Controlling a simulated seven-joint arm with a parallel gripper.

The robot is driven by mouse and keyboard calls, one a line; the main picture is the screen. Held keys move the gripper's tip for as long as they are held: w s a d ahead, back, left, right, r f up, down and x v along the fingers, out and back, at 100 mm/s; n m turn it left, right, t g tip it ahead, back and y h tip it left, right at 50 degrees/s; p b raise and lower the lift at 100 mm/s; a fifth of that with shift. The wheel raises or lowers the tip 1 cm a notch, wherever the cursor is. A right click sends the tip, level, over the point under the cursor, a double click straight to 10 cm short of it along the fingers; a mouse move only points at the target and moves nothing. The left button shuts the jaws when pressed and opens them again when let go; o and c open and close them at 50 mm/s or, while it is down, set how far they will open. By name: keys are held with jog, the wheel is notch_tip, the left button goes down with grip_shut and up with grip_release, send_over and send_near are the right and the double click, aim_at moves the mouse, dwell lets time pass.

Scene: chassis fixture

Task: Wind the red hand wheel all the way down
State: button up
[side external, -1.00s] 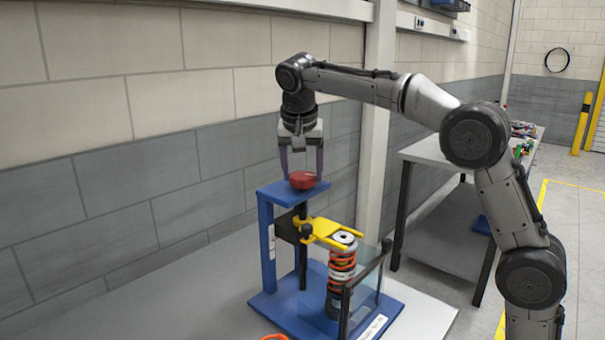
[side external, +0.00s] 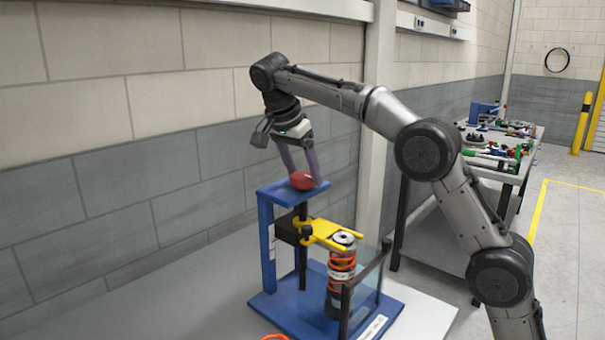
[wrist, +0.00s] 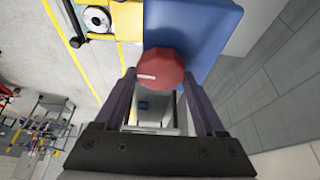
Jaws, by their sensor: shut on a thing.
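The red hand wheel (side external: 302,181) sits on top of the blue frame (side external: 267,245). It also shows in the wrist view (wrist: 161,70), with a pale mark on its left side. My gripper (side external: 302,180) comes down on the wheel at a tilt, and its two fingers are shut on it from opposite sides. Below the frame's top, a yellow fork (side external: 330,233) stands out from the black screw column. A shock absorber with an orange-red coil spring (side external: 341,272) stands upright under the fork. The fork lies around or just below the spring's top cap; I cannot tell which.
A clear guard with black posts (side external: 366,288) stands at the right of the spring. The frame stands on a pale table (side external: 205,300) against a block wall. A second bench (side external: 499,165) with several parts is at the back right. An orange item (side external: 274,337) lies at the front edge.

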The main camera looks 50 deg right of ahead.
jog(key=shift+m+g, duration=0.3)
jog(key=shift+m, duration=0.5)
jog(key=shift+m+g, duration=0.4)
jog(key=shift+m, duration=0.5)
jog(key=o, duration=1.3)
